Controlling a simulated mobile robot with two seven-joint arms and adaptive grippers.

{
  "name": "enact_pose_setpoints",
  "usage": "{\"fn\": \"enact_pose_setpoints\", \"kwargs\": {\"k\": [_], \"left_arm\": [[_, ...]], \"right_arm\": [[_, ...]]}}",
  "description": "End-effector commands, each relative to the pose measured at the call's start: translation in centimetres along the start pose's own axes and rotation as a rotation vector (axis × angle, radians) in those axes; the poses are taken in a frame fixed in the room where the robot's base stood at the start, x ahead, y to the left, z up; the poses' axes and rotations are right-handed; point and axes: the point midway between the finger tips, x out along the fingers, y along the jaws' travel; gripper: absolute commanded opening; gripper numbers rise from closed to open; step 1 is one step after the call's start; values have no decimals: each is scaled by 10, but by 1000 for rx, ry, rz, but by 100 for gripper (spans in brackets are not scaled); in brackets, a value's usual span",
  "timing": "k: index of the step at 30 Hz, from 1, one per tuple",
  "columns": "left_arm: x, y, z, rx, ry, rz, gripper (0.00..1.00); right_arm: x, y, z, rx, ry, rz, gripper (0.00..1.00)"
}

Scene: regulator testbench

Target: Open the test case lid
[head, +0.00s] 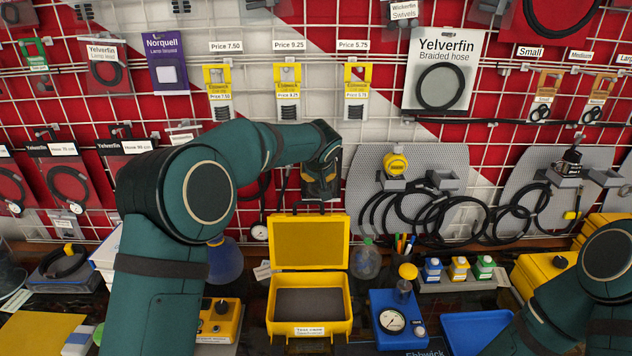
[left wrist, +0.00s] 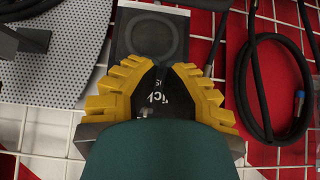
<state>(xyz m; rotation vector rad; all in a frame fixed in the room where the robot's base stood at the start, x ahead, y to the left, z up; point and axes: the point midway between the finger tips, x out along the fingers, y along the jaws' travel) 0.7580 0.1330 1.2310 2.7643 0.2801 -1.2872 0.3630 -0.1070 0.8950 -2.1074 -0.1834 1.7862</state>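The yellow test case (head: 309,328) stands on the bench in the middle of the head view. Its lid (head: 310,217) is open, standing up at the back, and the dark foam inside shows. A label is on the case's front. My left gripper (head: 320,196) is above and behind the lid, close to the wall rack, apart from the case. Its yellow fingers also show in the left wrist view (left wrist: 166,70), drawn close at the tips with a dark lettered part between them; whether they are fully shut is unclear. My right gripper is out of view.
A blue gauge unit (head: 382,304) stands right of the case, and a yellow control box (head: 218,322) stands left. A clear bottle (head: 366,261) is behind right. Hoses and packages hang on the rack. A blue tray (head: 476,330) lies right.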

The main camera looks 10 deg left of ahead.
Motion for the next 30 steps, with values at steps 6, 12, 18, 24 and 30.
{"fn": "enact_pose_setpoints", "kwargs": {"k": [6, 12, 18, 24, 30], "left_arm": [[37, -1, 0, -3, -5, 0, 0], [67, 0, 0, -4, -4, 3, 0], [89, 0, 1, -4, -4, 2, 0], [83, 0, 14, -3, -1, 4, 0], [72, 1, 27, -2, -2, 5, 0]], "right_arm": [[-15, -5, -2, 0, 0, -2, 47], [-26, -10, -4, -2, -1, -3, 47], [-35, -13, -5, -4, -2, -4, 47], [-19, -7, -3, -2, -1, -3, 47], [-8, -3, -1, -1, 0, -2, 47]]}}
